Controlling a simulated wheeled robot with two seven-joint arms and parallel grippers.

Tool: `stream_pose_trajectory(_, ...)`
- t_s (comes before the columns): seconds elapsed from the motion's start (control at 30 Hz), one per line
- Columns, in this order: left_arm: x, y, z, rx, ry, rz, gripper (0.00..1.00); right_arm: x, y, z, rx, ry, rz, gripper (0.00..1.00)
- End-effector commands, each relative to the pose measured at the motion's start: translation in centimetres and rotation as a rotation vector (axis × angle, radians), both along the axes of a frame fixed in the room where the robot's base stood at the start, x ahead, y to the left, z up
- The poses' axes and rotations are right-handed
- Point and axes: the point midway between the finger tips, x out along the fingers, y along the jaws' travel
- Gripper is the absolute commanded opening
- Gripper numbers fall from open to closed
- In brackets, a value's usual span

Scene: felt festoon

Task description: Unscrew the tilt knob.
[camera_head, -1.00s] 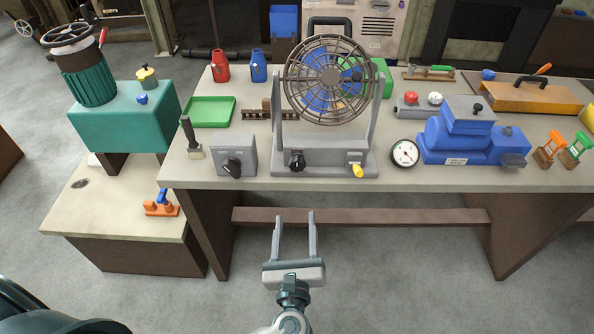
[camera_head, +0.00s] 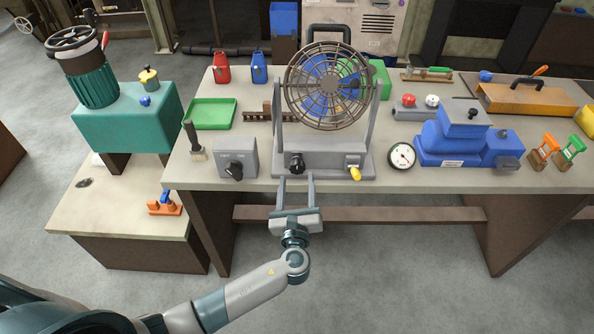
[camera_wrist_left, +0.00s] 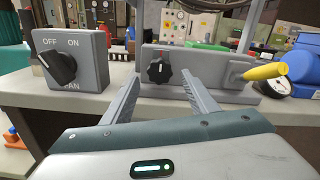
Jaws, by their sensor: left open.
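A desk fan with a round wire cage (camera_head: 328,84) stands on a grey base (camera_head: 325,160) at the bench's front. A black knob (camera_head: 297,163) is on the base's front left; it also shows in the left wrist view (camera_wrist_left: 159,71). A yellow-handled lever (camera_head: 355,172) is at the base's right. I cannot tell for certain which part is the tilt knob. My left gripper (camera_head: 297,180) is open and empty, in front of the base near the bench edge. In the left wrist view, the black knob appears between its fingertips, beyond them. My right gripper is not in view.
A grey OFF/ON switch box (camera_head: 236,158) stands left of the fan, with a brush (camera_head: 195,142) beside it. A round gauge (camera_head: 401,156) and a blue vise-like block (camera_head: 455,140) are to the right. The bench (camera_head: 390,181) has bare strips along its front.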

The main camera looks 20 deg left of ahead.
Motion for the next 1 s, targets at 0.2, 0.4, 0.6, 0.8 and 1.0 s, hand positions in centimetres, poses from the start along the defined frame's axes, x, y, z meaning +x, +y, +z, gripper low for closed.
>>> stream_pose_trajectory(0.2, 2.6, 0.8, 0.1, 0.001, 0.0, 0.001, 0.53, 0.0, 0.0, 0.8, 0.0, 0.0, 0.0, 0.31)
stream_pose_trajectory(0.4, 3.5, 1.0, 0.0, -0.001, 0.001, 0.0, 0.53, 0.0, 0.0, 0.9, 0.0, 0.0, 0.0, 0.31)
stream_pose_trajectory(0.6, 3.5, 1.0, -0.1, -0.001, 0.001, 0.0, 0.53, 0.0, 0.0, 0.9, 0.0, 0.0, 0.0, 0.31)
stream_pose_trajectory(0.8, 3.5, 1.0, 0.0, -0.001, 0.001, 0.0, 0.22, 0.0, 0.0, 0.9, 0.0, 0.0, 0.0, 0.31)
stream_pose_trajectory(1.0, 3.5, 1.0, 0.0, -0.002, 0.0, 0.0, 0.12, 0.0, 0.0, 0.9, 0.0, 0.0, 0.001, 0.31)
